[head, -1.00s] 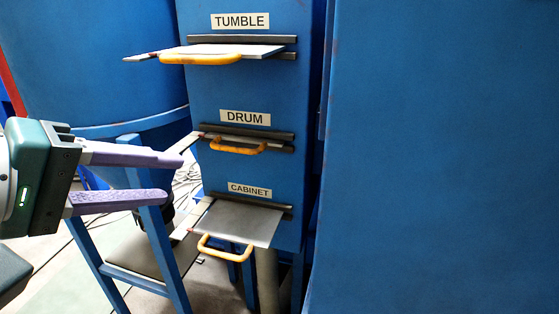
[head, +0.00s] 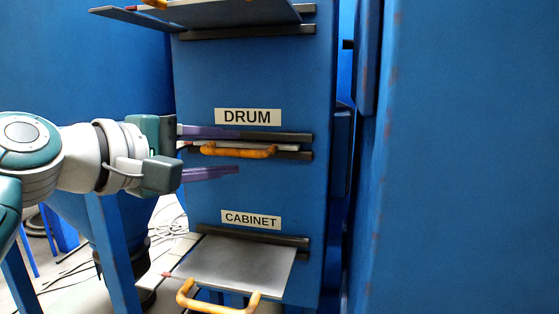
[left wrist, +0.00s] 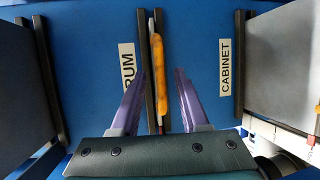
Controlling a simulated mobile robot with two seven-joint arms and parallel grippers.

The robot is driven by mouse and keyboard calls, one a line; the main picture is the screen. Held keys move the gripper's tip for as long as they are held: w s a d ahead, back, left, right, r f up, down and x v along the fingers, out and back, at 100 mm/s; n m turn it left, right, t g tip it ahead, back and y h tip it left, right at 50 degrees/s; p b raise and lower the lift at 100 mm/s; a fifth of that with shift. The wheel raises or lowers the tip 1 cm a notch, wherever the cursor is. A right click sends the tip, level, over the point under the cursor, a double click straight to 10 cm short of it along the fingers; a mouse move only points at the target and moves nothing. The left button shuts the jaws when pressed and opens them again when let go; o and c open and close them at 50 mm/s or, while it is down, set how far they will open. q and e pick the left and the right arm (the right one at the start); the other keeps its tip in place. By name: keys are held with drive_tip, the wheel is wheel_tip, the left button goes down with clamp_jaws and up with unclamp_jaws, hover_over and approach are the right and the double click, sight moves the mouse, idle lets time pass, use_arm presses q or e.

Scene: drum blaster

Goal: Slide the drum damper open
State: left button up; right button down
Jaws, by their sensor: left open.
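The drum damper is a thin plate in a slot below the DRUM label (head: 247,117), with an orange handle (head: 238,152) along its front edge. The plate barely sticks out from the blue panel. My left gripper (head: 239,152) is open, one purple finger above the handle's height and one below. In the left wrist view the handle (left wrist: 157,75) lies between the lines of the two fingers (left wrist: 160,88), beyond or near their tips. I cannot tell whether they touch it. My right gripper is not in view.
The cabinet damper plate (head: 245,264) sticks far out below, with its own orange handle (head: 217,300). The tumble damper plate (head: 225,13) sticks out above. A large blue wall (head: 470,150) stands at the right. Blue legs and cables are at the lower left.

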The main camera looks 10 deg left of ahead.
use_arm(q)
drive_tip(key=shift+x, duration=1.05)
drive_tip(key=shift+c, duration=0.2)
clamp_jaws()
idle(0.5)
